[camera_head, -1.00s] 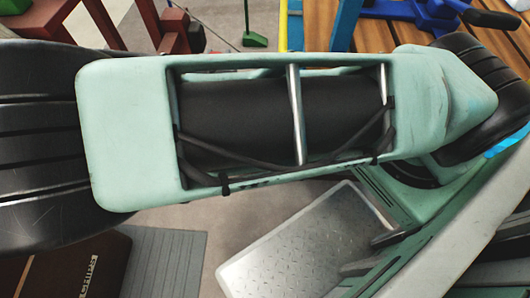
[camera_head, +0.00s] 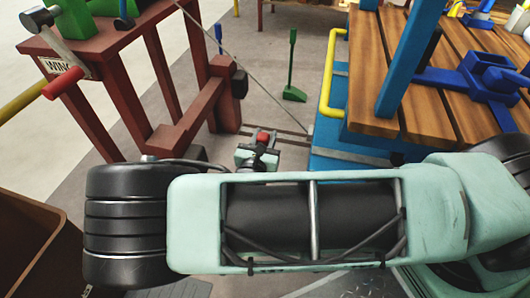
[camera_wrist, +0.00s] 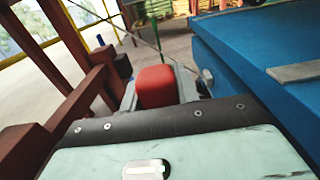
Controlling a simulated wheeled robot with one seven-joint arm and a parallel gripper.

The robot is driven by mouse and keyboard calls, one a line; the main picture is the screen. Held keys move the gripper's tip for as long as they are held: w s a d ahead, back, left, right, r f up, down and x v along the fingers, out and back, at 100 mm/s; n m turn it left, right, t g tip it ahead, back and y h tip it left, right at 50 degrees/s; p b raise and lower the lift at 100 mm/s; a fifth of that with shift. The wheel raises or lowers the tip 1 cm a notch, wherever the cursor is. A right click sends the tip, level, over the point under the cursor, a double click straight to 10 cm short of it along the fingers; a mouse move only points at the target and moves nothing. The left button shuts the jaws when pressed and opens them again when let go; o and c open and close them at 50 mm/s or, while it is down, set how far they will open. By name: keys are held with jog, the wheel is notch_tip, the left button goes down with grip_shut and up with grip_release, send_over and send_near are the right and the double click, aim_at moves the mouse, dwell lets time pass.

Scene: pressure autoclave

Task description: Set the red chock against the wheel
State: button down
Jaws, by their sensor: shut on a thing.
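The red chock (camera_head: 263,137) is a small red block held at the end of my arm, beyond the forearm in the head view. In the wrist view the red chock (camera_wrist: 156,80) sits between the grey fingers of my gripper (camera_wrist: 157,97), which is shut on it. In the head view my gripper (camera_head: 262,147) is low over the floor, left of the blue cart (camera_head: 335,100). A small grey rounded part (camera_wrist: 206,77) shows beside the cart, right of the chock; I cannot tell whether it is the wheel. The chock's underside is hidden.
A dark red winch frame (camera_head: 165,120) stands left of my gripper. A cable runs from it down towards the cart. A green wedge with an upright handle (camera_head: 294,93) stands on the floor beyond. A yellow rail (camera_head: 333,75) edges the cart. Floor between frame and cart is narrow.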

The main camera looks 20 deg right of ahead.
jog(key=shift+f+b, duration=0.9)
jog(key=shift+f, duration=1.4)
jog(key=c, duration=1)
grip_release()
jog(key=shift+f, duration=0.2)
jog(key=shift+c, duration=0.2)
